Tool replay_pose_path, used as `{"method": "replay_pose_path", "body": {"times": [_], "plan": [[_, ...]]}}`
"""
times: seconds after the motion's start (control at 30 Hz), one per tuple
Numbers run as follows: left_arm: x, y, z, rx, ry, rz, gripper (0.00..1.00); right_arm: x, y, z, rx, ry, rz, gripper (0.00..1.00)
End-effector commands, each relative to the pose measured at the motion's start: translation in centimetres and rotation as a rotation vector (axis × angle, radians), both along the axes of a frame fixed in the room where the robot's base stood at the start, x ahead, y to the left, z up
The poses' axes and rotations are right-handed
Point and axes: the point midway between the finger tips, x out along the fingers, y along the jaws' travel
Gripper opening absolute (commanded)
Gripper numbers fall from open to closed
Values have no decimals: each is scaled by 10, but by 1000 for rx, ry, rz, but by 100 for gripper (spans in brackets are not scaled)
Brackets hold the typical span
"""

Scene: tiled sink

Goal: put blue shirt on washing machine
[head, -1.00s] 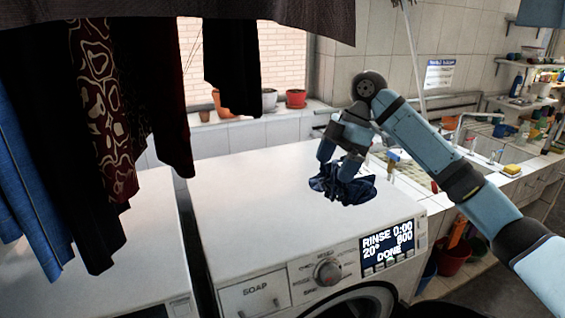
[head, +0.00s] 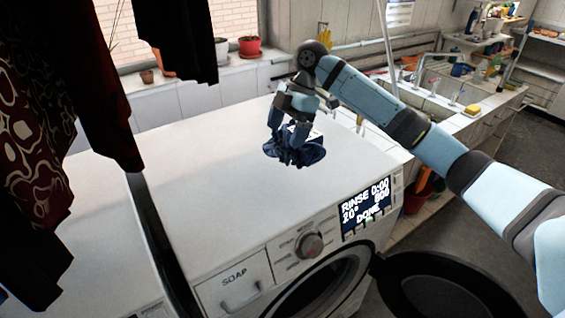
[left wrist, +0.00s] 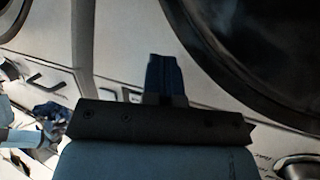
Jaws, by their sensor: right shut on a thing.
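The crumpled dark blue shirt (head: 312,155) is at the top of the washing machine (head: 225,175), right of its middle. I cannot tell whether it rests on the lid or hangs just above it. My right gripper (head: 290,140) points down and is shut on the shirt. The shirt also shows at the left edge of the left wrist view (left wrist: 50,112). My left gripper (left wrist: 165,78) is in front of the machine's front, near the round door; one dark blue finger block shows, and its opening is unclear.
The round black door (head: 440,285) stands open at the machine's front right. Dark clothes (head: 60,120) hang at the left. Potted plants (head: 235,48) line the window sill behind. A sink (head: 440,95) is at the back right. Much of the machine's top is bare.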

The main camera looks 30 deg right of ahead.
Motion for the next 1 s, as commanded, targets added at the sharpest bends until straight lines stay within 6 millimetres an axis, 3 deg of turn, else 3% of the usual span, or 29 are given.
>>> {"method": "replay_pose_path", "body": {"times": [0.1,0.23,0.47,0.7,1.0], "plan": [[0,0,2,0,0,0,0,-1,0,-31,-1,4,0,44],[0,0,2,0,0,0,0,0,0,-54,1,2,-1,44],[0,0,3,-1,0,0,0,0,0,-72,0,0,0,44],[0,0,4,-1,0,-1,0,0,0,-105,0,2,0,44],[0,0,4,-1,0,-1,0,0,0,-109,0,-1,0,44]]}}
